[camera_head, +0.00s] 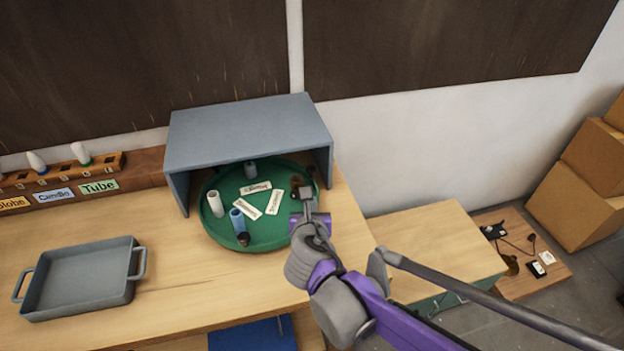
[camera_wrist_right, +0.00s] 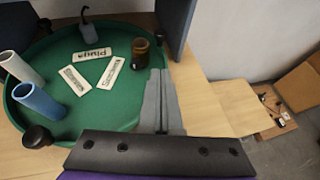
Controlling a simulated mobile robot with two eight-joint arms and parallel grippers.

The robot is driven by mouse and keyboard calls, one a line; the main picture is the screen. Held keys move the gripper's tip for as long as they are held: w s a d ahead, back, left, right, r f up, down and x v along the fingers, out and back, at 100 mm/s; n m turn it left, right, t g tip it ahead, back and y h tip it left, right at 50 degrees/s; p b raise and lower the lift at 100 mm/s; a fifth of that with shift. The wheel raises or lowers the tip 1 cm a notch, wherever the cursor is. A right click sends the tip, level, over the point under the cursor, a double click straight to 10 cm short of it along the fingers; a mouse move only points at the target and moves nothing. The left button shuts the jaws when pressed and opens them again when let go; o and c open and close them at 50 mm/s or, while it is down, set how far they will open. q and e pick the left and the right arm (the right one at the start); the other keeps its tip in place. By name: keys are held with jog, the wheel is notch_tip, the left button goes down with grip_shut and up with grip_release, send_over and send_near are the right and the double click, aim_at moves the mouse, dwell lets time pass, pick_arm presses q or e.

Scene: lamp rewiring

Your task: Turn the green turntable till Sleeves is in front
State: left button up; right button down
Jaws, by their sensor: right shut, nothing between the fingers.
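The green turntable (camera_head: 228,180) stands on the bench, its back part under a grey hood. It also shows in the wrist view (camera_wrist_right: 60,38). It bears three white label cards; one reads Plugs (camera_wrist_right: 92,54), and I cannot surely read the other two (camera_wrist_right: 75,80) (camera_wrist_right: 110,72). A white cylinder (camera_head: 215,203) and a blue cylinder (camera_head: 237,220) stand at its left and front left. A dark knob (camera_head: 243,239) is at the front rim. My right gripper (camera_head: 306,193) is shut and empty at the right rim, close to a brown jar (camera_wrist_right: 140,54). My left gripper is out of view.
The grey hood (camera_head: 245,130) has side walls flanking the turntable, with the right wall close to my right gripper. A grey tray (camera_head: 82,282) sits on the bench at left. A label rack (camera_head: 70,185) is behind it. Bare bench lies between tray and turntable.

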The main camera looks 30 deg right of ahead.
aim_at(311, 174)
jog(key=x, duration=0.9)
jog(key=r+x, duration=0.1)
jog(key=x, duration=0.3)
jog(key=shift+w+d+f, duration=0.15)
jog(key=shift+w+d, duration=0.15)
jog(key=shift+w, duration=0.15)
jog(key=shift+a, duration=0.1)
